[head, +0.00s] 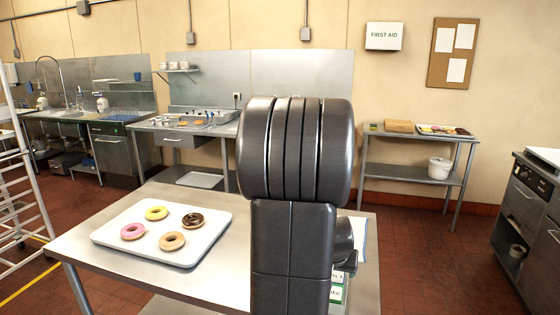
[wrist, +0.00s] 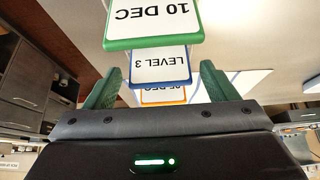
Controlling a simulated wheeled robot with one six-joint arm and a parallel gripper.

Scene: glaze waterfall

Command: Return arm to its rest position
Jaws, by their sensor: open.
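My arm (head: 295,190) rises upright in the middle of the head view, bent at a thick dark joint. It hides my gripper there. In the wrist view my gripper (wrist: 159,68) is open, its two green fingers wide apart. Upside-down cards show between and beyond the fingers: a green-edged "10 DEC" card (wrist: 155,22), a blue-edged "LEVEL 3" card (wrist: 160,66) and an orange-edged card (wrist: 163,96). I see no finger touching them. In the head view part of a green-edged card (head: 338,293) shows beside my arm.
A steel table (head: 100,235) stands in front of me, with a white tray (head: 135,246) of several doughnuts at its left. A rack (head: 25,190) is at far left. A side table (head: 410,140) stands at the back right, and a dark cabinet (head: 535,205) at far right.

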